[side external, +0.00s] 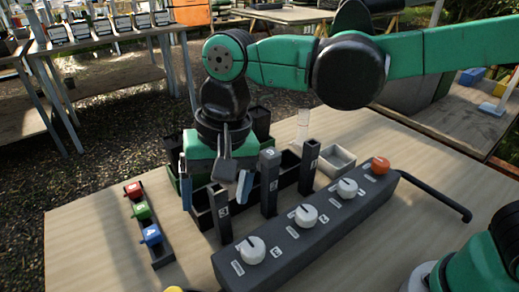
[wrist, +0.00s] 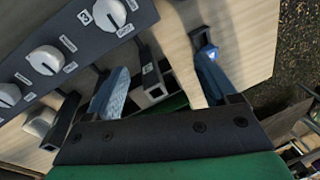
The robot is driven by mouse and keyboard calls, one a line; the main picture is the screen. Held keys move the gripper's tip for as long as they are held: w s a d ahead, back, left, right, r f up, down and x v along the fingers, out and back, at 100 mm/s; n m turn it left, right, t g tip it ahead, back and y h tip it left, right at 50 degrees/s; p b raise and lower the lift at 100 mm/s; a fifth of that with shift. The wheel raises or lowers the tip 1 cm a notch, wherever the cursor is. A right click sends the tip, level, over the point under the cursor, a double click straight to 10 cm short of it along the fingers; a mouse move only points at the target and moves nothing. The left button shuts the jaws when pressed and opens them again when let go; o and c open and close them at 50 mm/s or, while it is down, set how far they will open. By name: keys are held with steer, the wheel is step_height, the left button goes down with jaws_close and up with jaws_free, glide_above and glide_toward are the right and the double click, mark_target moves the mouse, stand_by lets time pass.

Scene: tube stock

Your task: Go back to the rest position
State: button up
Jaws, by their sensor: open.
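My gripper (side external: 215,186) is open, pointing down over the dark bins and posts on the table. Its two blue-padded fingers are spread apart. They also show in the wrist view (wrist: 162,88), with no object seen clamped between them. A dark post marked 3 (side external: 220,213) stands close to the fingers, and it shows between them in the wrist view (wrist: 148,70). I cannot tell whether a finger touches it. My gripper partly hides the dark bins behind it.
A dark panel (side external: 275,252) with white knobs and an orange knob (side external: 380,165) lies to the right. More dark posts (side external: 269,182) (side external: 309,166) and a light tray (side external: 337,161) stand nearby. A rack with red, green and blue pieces (side external: 142,211) is at left. The table's front left (side external: 85,235) is bare.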

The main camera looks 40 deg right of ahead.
steer(key=d+n+t, duration=0.1)
steer(key=d+t, duration=0.1)
steer(key=d, duration=0.5)
steer(key=s+d+n+t+h, duration=0.1)
steer(key=d+t, duration=0.1)
steer(key=d, duration=0.5)
steer(key=s+d+f+n+t, duration=0.1)
steer(key=d+t, duration=0.1)
steer(key=d, duration=0.5)
steer(key=shift+f+h, duration=0.1)
steer(key=shift+h, duration=0.3)
